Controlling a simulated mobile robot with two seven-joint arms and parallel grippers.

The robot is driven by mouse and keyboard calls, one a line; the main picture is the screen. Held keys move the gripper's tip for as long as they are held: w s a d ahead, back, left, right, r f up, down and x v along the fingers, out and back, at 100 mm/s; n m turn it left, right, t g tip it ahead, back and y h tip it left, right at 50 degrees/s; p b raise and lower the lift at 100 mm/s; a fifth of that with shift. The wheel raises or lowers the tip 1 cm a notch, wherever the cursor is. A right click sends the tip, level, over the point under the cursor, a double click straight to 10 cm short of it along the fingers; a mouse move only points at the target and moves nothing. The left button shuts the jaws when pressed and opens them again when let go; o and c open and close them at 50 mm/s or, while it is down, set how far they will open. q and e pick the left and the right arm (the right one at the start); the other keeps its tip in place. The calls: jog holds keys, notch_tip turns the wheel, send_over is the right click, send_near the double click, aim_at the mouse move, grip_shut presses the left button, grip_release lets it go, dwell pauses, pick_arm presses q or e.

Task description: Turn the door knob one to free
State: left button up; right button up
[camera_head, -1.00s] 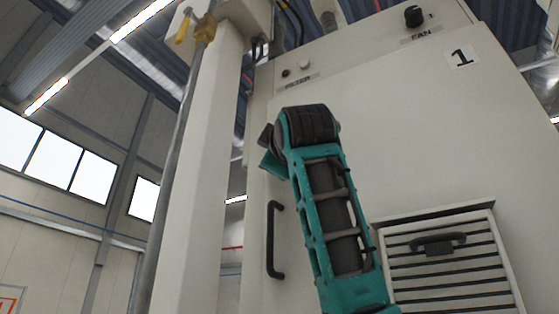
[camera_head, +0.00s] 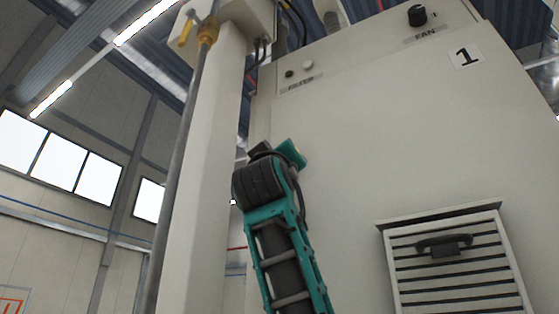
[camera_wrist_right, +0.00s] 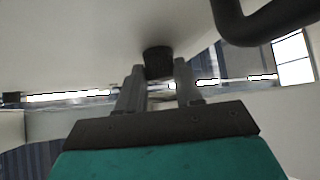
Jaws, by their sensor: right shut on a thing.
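In the right wrist view a dark round door knob (camera_wrist_right: 158,60) sticks out from the pale cabinet surface. My right gripper (camera_wrist_right: 159,72) is shut on it, one finger on each side. In the head view my teal right arm rises in front of the cabinet door (camera_head: 350,160) at its left side. There the arm hides the knob and the fingers. The cabinet carries a label "1" (camera_head: 465,57). My left gripper is in neither view.
A black bar handle (camera_wrist_right: 265,30) is close by at the upper right of the wrist view. The head view shows a slatted vent with a black handle (camera_head: 445,244), a FAN knob (camera_head: 417,15) and a pale post (camera_head: 205,150) left of the cabinet.

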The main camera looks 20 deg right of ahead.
dwell(0.3)
jog(key=o, duration=1)
jog(key=shift+o, duration=0.2)
jog(key=b+v, duration=0.4)
jog(key=v, duration=0.9)
jog(key=shift+b, duration=0.35)
